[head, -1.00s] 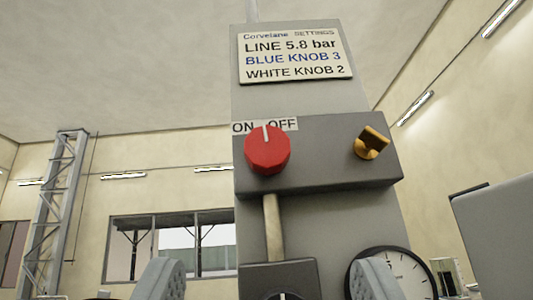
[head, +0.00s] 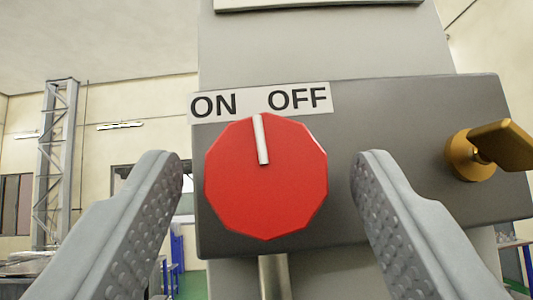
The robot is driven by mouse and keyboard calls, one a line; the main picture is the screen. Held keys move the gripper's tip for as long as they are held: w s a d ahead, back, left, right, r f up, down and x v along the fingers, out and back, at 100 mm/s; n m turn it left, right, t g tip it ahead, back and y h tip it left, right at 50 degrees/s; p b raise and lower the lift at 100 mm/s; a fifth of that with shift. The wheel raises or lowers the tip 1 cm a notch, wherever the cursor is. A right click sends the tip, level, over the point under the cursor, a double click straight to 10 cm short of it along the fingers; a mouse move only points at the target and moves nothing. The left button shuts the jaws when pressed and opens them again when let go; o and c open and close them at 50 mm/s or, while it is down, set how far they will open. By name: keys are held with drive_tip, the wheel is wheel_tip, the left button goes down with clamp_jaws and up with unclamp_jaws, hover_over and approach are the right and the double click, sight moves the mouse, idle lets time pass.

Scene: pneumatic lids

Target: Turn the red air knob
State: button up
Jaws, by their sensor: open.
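The red air knob (head: 265,190) is on the front of a grey box, near the box's left end. It is a many-sided disc with a white pointer line. The line points up and slightly left, between the words ON and OFF on the white label (head: 260,102) above, a little nearer ON. My gripper (head: 268,170) is open, with one finger on each side of the knob. Gaps show between both fingers and the knob in the picture. I cannot tell how far the fingertips are from the box's face.
A brass valve handle (head: 490,148) sticks out of the grey box (head: 400,110) to the right of my right finger. A pipe (head: 273,278) runs down below the box. A sign's lower edge (head: 310,4) shows at the top. A lattice column (head: 55,165) stands far left.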

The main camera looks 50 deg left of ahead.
drive_tip(key=shift+r, duration=0.1)
drive_tip(key=c, duration=1)
drive_tip(key=shift+w+n+g+y, duration=0.1)
drive_tip(key=shift+n+g+y, duration=0.4)
drive_tip(key=shift+n, duration=0.3)
drive_tip(key=n+g+y, duration=0.1)
drive_tip(key=n+g, duration=0.1)
drive_tip(key=n, duration=0.1)
drive_tip(key=n+g+y, duration=0.2)
drive_tip(key=n+g, duration=0.1)
drive_tip(key=n+g+y, duration=0.1)
drive_tip(key=n+g, duration=0.1)
drive_tip(key=n, duration=0.1)
drive_tip(key=shift+w+d+g, duration=0.2)
drive_tip(key=shift+w+g, duration=0.05)
drive_tip(key=shift+g, duration=0.05)
drive_tip(key=shift+d+r+n+g+y, duration=0.1)
drive_tip(key=shift+n+g+y, duration=0.4)
drive_tip(key=shift+n+g, duration=2.65)
drive_tip(key=shift+n, duration=0.55)
drive_tip(key=o, duration=1)
drive_tip(key=shift+g, duration=0.35)
